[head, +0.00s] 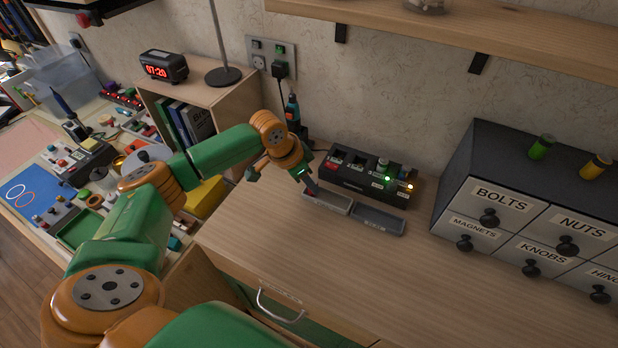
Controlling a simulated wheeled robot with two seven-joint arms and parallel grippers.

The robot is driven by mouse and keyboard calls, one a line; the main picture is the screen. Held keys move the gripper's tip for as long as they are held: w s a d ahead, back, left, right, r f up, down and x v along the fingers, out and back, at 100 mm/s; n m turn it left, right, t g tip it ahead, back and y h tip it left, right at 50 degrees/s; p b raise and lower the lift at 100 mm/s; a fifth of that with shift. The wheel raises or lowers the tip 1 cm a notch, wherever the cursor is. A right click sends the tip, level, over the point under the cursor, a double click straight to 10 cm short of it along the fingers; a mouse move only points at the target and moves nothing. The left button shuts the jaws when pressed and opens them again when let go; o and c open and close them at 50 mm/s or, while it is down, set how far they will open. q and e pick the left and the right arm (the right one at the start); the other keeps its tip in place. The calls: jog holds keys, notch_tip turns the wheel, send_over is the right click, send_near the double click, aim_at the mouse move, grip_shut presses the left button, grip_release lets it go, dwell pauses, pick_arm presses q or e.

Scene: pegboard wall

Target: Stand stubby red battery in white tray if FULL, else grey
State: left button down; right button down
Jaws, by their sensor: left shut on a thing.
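My left gripper (311,188) is shut at the left end of the white tray (333,205), low over it or in it. What it holds is hidden by the fingers; I take it to be the stubby red battery, but its colour and tilt do not show. The grey tray (379,220) lies just to the right and looks empty. Behind both trays stands a dark charger (352,186) with several slots, a red patch at its left and a pale-topped battery (383,166) in one slot. A green light and an orange light glow at its right. My right gripper is not in view.
A drawer cabinet (472,185) stands at right, with a green battery (541,147) and a yellow one (595,167) on top. A screwdriver-like tool (293,112) stands behind my gripper. A shelf (480,35) overhangs. The worktop (360,270) in front is clear.

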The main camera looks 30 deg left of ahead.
pick_arm(q)
jog(key=shift+f, duration=0.1)
jog(key=c, duration=0.6)
grip_release()
jog(key=v, duration=1.2)
